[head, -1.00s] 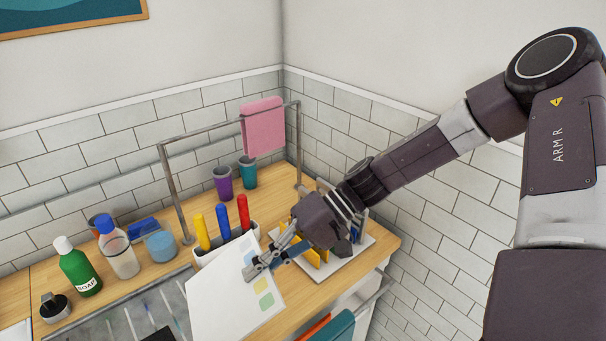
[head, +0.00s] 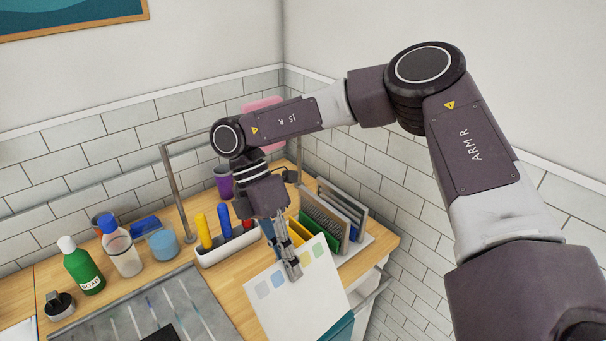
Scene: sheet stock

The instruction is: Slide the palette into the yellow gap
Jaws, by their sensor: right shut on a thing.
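A green one (head: 330,240) and grey ones stand to the right. I cannot tell where the yellow gap opens. The palette appears in front of the rack. My left gripper is not in view.
A white holder (head: 229,246) with blue, yellow and red markers stands left of the rack. A metal rail (head: 171,195) rises behind. A soap bottle (head: 82,268), a clear bottle (head: 122,252) and a blue cup (head: 162,243) stand left, behind a grey tray (head: 205,300).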

